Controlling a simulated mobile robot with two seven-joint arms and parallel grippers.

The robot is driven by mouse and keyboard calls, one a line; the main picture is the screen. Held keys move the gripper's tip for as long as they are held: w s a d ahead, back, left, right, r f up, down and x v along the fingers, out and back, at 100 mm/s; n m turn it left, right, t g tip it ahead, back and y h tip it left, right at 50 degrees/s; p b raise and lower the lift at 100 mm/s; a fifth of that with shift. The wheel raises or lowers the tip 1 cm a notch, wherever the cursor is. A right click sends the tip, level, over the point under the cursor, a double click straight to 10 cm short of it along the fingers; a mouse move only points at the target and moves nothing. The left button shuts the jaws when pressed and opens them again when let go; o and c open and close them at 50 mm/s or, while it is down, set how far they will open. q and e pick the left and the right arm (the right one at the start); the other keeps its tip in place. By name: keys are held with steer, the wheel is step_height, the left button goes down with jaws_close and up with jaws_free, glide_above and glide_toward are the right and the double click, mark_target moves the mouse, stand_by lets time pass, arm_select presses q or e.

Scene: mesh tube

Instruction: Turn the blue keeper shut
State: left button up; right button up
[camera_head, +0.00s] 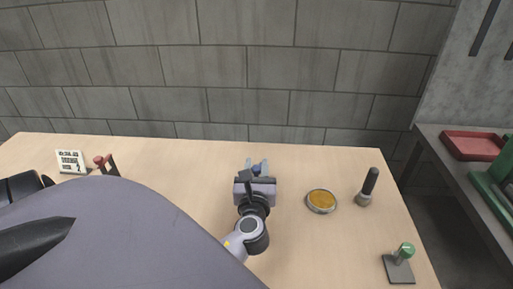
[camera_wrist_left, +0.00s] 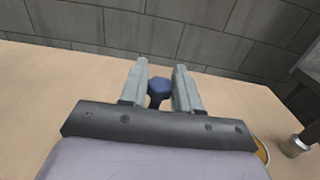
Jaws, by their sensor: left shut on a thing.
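The blue keeper (camera_wrist_left: 158,90) shows in the left wrist view as a small dark blue knob between the two grey fingers. My left gripper (camera_wrist_left: 160,80) is shut on it, with a finger on either side. In the head view my left gripper (camera_head: 257,167) is over the middle of the table, pointing towards the back wall. Only a small blue part of the keeper (camera_head: 256,170) shows there between the fingers. Whatever the keeper is mounted on is hidden behind the gripper and wrist. My right gripper is not in view.
Right of the gripper are a round dish with a yellow-orange face (camera_head: 321,200), a black-handled tool (camera_head: 369,184) and a green knob on a dark plate (camera_head: 403,254). A white card (camera_head: 70,161) and a red-topped piece (camera_head: 101,161) stand at left. A side bench holds a red tray (camera_head: 470,155).

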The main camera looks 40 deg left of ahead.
arm_select(q)
steer(key=shift+f+n+g+y, duration=0.1)
steer(key=shift+n+g+y, duration=1.1)
steer(key=shift+g+y, duration=0.15)
steer(key=shift+g, duration=0.35)
steer(key=o, duration=0.9)
steer(key=shift+o, duration=0.2)
